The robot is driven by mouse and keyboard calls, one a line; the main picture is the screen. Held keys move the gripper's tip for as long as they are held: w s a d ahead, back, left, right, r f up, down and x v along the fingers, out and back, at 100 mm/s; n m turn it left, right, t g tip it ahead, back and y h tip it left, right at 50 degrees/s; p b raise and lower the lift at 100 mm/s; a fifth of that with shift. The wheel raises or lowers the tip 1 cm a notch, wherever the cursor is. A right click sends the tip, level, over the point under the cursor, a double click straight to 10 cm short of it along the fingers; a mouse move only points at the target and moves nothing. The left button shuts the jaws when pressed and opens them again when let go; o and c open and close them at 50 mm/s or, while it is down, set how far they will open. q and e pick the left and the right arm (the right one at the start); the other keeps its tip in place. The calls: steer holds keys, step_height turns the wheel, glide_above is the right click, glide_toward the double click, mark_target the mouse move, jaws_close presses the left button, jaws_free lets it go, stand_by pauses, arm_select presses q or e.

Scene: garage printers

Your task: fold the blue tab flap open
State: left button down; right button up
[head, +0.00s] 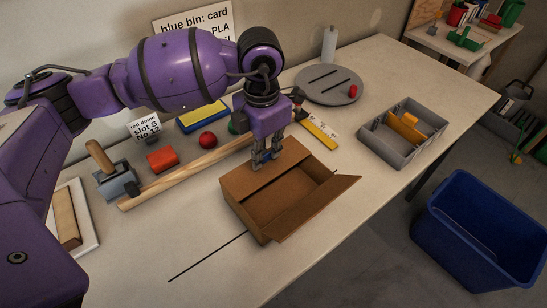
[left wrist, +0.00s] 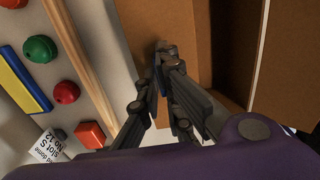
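The cardboard box (head: 300,207) stands on the workbench, its inside partly visible. One plain flap (head: 318,207) is folded outward on its right side. A flap (head: 243,178) lies over the far left part of the box top. The blue tab (head: 265,156) shows as a small patch at my left gripper (head: 265,157), which points down at that flap. In the left wrist view the fingers (left wrist: 166,52) are drawn together over brown cardboard (left wrist: 177,20). My right gripper is out of view.
A wooden strip (head: 190,173) lies behind the box, with a red block (head: 162,160) and red dome (head: 207,139) beyond it. A grey divided tray (head: 390,143) and round grey plate (head: 330,88) stand farther right. A blue bin (head: 480,235) is on the floor.

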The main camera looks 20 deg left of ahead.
arm_select(q)
steer(key=shift+w+a+g+h, duration=0.25)
steer(key=shift+a+g+h, duration=0.15)
steer(key=shift+g+h, duration=0.3)
steer(key=shift+w+a+r+g+h+b, duration=0.1)
steer(key=shift+a+r+g+h+b, duration=0.2)
steer(key=shift+h, duration=0.4)
steer(key=shift+d, duration=0.15)
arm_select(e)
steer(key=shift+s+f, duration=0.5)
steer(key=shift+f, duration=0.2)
arm_select(q)
steer(key=shift+w+a+g+h+b, duration=0.25)
steer(key=shift+a+g+h+b, duration=0.1)
steer(key=shift+g+h+b, duration=0.35)
steer(key=shift+w+a+h, duration=0.15)
steer(key=shift+a+h, duration=0.05)
steer(key=shift+h, duration=0.4)
steer(key=shift+w+a+r+g+b, duration=0.1)
steer(key=shift+r+g+b, duration=0.05)
steer(key=shift+g+b, duration=0.2)
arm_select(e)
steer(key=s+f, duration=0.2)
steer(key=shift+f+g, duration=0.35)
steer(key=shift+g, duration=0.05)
